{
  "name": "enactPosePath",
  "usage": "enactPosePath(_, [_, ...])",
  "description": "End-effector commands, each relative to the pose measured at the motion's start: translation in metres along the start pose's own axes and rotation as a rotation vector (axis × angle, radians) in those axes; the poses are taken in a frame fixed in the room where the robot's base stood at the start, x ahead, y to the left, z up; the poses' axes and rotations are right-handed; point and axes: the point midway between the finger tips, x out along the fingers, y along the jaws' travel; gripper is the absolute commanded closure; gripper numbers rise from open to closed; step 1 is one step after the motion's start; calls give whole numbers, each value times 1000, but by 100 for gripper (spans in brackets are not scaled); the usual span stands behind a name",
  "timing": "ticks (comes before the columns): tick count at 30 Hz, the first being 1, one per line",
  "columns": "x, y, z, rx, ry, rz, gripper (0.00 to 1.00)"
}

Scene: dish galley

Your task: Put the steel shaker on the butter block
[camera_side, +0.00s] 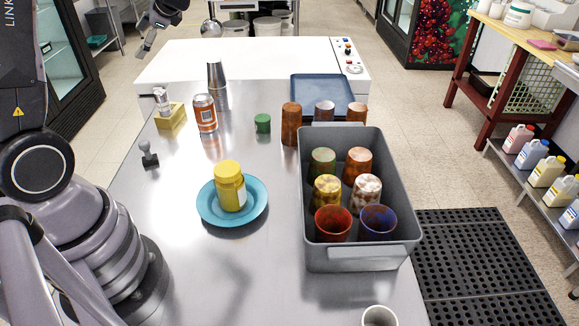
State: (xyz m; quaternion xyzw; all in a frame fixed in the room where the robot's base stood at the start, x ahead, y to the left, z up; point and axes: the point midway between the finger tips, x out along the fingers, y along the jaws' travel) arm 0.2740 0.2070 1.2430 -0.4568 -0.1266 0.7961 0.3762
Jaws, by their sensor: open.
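The butter block (172,120) is a yellow block at the back left of the steel table. A small silvery shaker (162,101) with a pale patch stands on top of it, seemingly tilted a little. A taller plain steel vessel (216,74) stands behind and to the right of the block, apart from it. I cannot tell for sure which of the two is the steel shaker; the small one looks most like a shaker. My gripper (142,52) is open and empty, high at the upper left, apart from both.
An orange can (205,114) stands close right of the block. A green jar (263,123), a yellow jar on a blue plate (262,210), a dark stamp-like tool (149,156) and a grey bin (360,258) of cups share the table. Brown cups (291,124) stand behind the bin.

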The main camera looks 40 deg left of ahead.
Motion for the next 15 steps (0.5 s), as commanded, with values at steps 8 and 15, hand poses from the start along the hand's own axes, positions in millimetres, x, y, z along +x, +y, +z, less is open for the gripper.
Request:
enactPosePath(8, [-89, 91, 65, -344, 497, 316, 33])
enactPosePath(15, [-137, 151, 96, -511, 856, 562, 33])
